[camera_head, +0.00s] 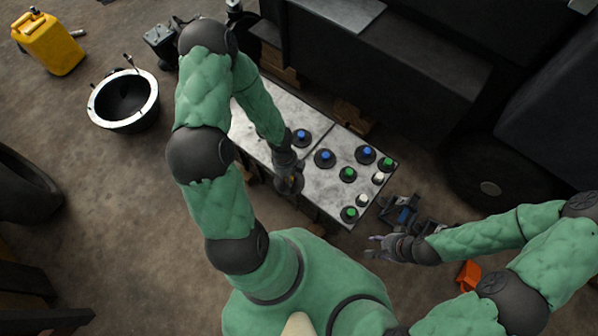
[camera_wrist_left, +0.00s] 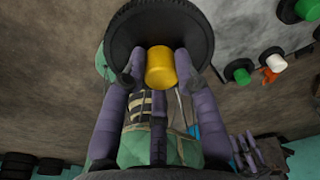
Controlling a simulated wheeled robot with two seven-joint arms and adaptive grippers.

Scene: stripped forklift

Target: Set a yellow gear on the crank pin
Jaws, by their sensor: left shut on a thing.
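My left gripper (camera_head: 290,183) is over the near edge of the metal table. In the left wrist view, its purple fingers (camera_wrist_left: 160,72) are shut on the yellow hub of a dark, round gear (camera_wrist_left: 160,25). The yellow gear is mostly hidden by the gripper in the head view. On the table stand dark gears with blue hubs (camera_head: 325,157) and green hubs (camera_head: 348,174), and small white-topped pieces (camera_head: 378,178). I cannot tell which part is the crank pin. My right gripper (camera_head: 373,246) is off the table's near right side, fingers apart and empty.
The grey metal table (camera_head: 320,190) has bare room around the gears. Dark forklift bodywork (camera_head: 400,70) rises behind it. A black bowl-like housing with a pale rim (camera_head: 124,100) and a yellow jerrycan (camera_head: 48,42) stand on the floor at left. An orange object (camera_head: 468,275) lies near my right arm.

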